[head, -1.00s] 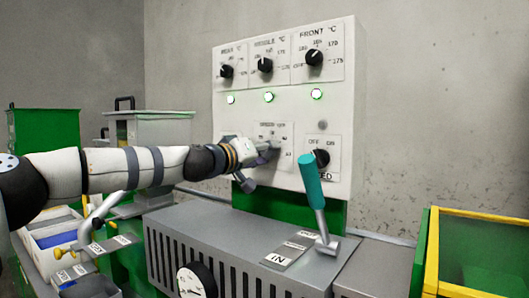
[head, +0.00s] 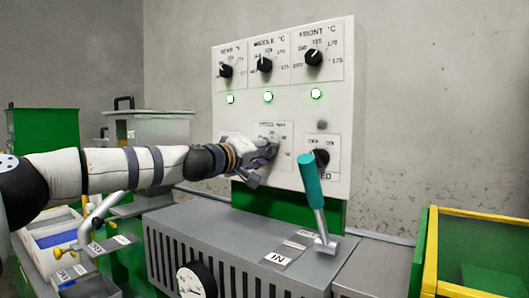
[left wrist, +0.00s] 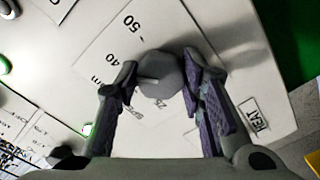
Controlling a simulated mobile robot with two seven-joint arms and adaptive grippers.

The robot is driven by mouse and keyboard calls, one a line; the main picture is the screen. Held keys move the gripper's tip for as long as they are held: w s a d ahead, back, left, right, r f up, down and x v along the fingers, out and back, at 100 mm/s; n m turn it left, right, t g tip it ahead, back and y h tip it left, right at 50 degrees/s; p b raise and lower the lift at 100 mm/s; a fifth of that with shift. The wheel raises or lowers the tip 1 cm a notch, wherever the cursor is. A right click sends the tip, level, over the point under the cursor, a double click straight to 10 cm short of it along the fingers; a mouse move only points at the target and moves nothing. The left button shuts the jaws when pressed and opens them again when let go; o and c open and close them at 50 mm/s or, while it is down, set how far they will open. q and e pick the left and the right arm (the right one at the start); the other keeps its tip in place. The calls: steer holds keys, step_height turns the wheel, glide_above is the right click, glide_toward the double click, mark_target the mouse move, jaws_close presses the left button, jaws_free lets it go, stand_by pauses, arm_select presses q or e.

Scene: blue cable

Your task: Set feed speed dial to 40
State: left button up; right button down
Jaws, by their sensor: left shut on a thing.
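The feed speed dial is a dark grey knob (left wrist: 163,78) on a white scale plate, which also shows in the head view (head: 284,131). In the left wrist view I can read 50, 40 and 25 around it. Its pale pointer mark faces left in that view, on the side of the 40; the exact reading is unclear. My left gripper (head: 262,163) is at the plate, and in the left wrist view its two fingers (left wrist: 160,80) are shut on opposite sides of the dial. The head view has the dial mostly hidden behind the gripper. My right gripper is out of view.
The white control panel (head: 349,110) has three temperature dials above, with green lights below them. An OFF/ON feed knob (head: 321,159) is to the right. A teal-handled lever (head: 312,180) rises in front of the panel's lower right. A green-and-yellow bin (head: 433,250) stands at right.

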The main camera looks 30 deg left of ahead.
arm_select(q)
steer(key=o, duration=1.1)
steer(key=shift+o, duration=0.2)
steer(key=s+a, duration=0.1)
steer(key=s, duration=1.1)
steer(key=shift+a, duration=0.35)
